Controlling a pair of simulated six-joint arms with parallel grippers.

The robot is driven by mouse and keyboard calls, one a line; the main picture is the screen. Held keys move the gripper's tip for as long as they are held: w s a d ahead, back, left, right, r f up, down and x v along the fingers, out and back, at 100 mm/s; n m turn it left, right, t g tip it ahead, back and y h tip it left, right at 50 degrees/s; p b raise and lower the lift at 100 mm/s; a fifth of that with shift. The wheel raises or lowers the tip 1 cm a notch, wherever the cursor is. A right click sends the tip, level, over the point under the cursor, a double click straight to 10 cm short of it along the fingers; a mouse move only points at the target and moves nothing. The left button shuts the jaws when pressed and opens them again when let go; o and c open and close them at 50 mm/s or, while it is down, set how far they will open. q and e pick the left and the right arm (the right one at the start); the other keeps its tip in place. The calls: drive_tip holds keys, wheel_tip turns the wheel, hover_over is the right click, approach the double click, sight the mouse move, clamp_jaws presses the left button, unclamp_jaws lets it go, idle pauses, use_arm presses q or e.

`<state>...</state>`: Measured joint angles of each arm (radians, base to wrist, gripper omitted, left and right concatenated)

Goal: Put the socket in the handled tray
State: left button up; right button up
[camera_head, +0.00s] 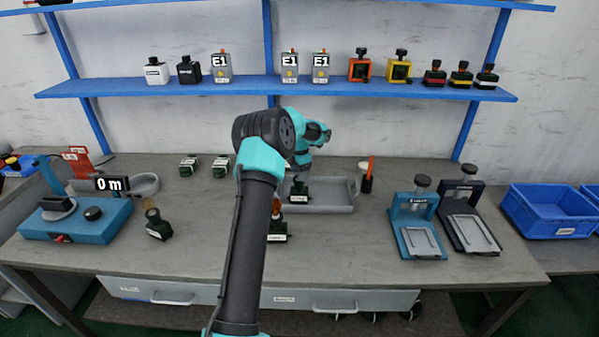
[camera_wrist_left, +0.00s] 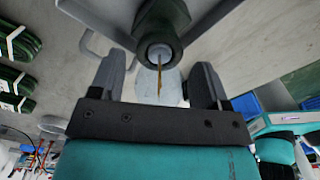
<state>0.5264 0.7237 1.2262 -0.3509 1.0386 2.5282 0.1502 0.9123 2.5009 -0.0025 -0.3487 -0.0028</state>
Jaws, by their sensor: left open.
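A dark green socket with a pale label (camera_head: 299,190) sits in the grey handled tray (camera_head: 335,209) near its left end. In the left wrist view the socket (camera_wrist_left: 163,20) shows close up, with a grey collar and a thin brass-coloured pin. My left gripper (camera_head: 299,178) is above the socket. In the left wrist view its two fingers (camera_wrist_left: 158,85) are spread apart, with the socket just beyond the tips and no finger seen pressing on it. Part of the tray's left side is hidden behind my left arm. My right gripper is not in view.
Another dark green part (camera_head: 277,238) stands partly behind my arm, and one with a tan top (camera_head: 157,226) is at left. An orange-handled tool in a dark holder (camera_head: 367,180) is right of the tray. Blue and black presses (camera_head: 418,226) stand further right.

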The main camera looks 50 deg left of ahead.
use_arm(q)
drive_tip(key=shift+r, duration=0.1)
wheel_tip(320, 180, up, 12)
drive_tip(key=shift+r, duration=0.1)
idle(0.4)
idle(0.5)
